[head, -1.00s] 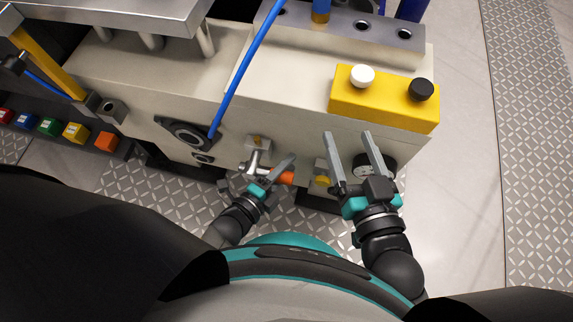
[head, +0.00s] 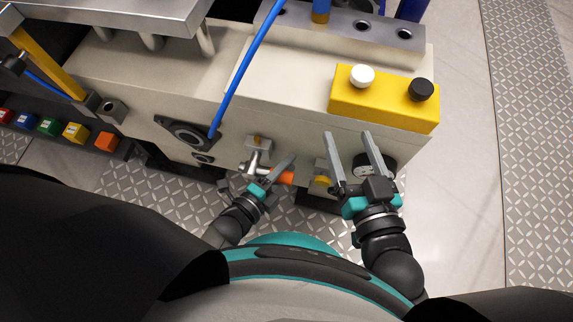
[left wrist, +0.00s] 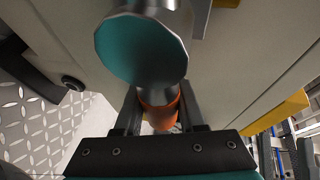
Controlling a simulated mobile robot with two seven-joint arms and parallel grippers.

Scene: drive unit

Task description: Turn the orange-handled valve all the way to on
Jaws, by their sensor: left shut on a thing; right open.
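The valve has a silver metal body (head: 254,166) on the front face of the cream drive unit. Its orange handle (head: 286,178) points to the right in the head view, partly hidden by my left gripper. My left gripper (head: 273,177) is shut on that handle. In the left wrist view, the orange handle (left wrist: 160,108) sits between the two dark fingers, with the silver stem and a round teal-faced end (left wrist: 140,50) beyond it. My right gripper (head: 350,147) is open and empty, with its fingers spread in front of the unit, near a round gauge (head: 389,165).
A yellow box (head: 385,108) with a white and a black knob sits on the unit at the right. A blue hose (head: 243,72) runs down to a dark flanged port (head: 187,134). Coloured blocks line a rack at the left. Patterned floor plate (head: 140,185) lies below.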

